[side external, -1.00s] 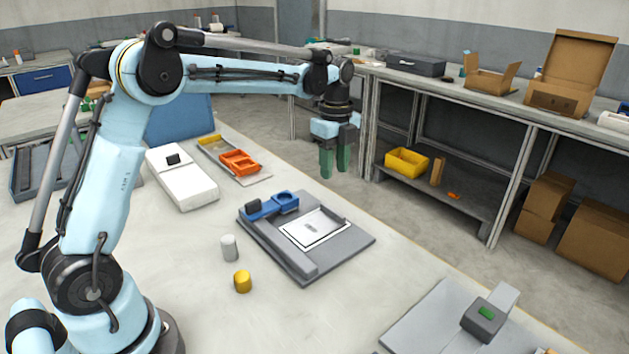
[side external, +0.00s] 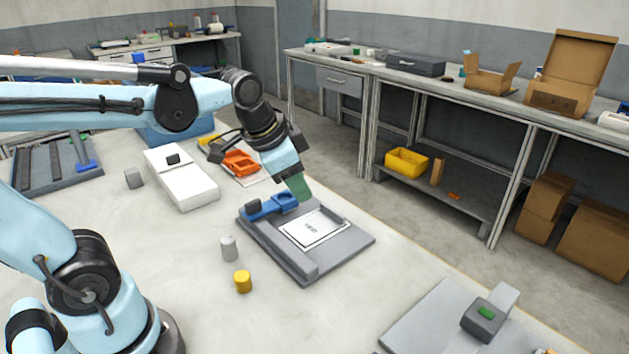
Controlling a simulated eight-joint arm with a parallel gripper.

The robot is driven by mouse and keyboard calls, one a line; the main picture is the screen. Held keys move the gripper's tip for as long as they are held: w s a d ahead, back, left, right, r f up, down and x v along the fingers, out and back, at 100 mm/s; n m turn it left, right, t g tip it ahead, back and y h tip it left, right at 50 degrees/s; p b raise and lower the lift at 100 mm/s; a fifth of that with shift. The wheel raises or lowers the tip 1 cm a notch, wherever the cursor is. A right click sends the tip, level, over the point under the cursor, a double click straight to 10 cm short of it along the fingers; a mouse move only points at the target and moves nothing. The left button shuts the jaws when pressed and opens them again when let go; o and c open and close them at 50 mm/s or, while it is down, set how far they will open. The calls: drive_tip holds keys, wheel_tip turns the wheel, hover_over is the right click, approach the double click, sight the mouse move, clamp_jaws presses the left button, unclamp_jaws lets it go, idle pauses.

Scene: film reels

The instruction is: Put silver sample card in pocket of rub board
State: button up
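The grey board (side external: 330,258), which I take for the rub board, lies flat on the white table. A blue holder (side external: 265,209) with a ring stands at its back left. A pale, card-like panel (side external: 308,237) with a dark mark in its middle and a partly visible black outline lies on the board. I cannot tell whether this is the silver sample card or the pocket. My gripper (side external: 299,189) is tilted over the back of the board, beside the blue ring. Only one green finger shows clearly, so its opening and anything between the fingers are hidden.
A grey cylinder (side external: 229,248) and a yellow cylinder (side external: 243,281) stand left of the board. A white box (side external: 181,182) and an orange tray (side external: 240,163) are farther back. A grey device with a green patch (side external: 486,314) is front right. The table between is clear.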

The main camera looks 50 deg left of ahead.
drive_tip(key=s+f+n, duration=0.1)
drive_tip(key=s+f+n+t, duration=0.1)
drive_tip(key=s+n, duration=0.1)
drive_tip(key=s+d+f+n, duration=0.1)
drive_tip(key=shift+s+d+f+n+t, duration=0.1)
drive_tip(key=shift+s+f+n+t, duration=0.05)
drive_tip(key=shift+s+n+t, duration=0.2)
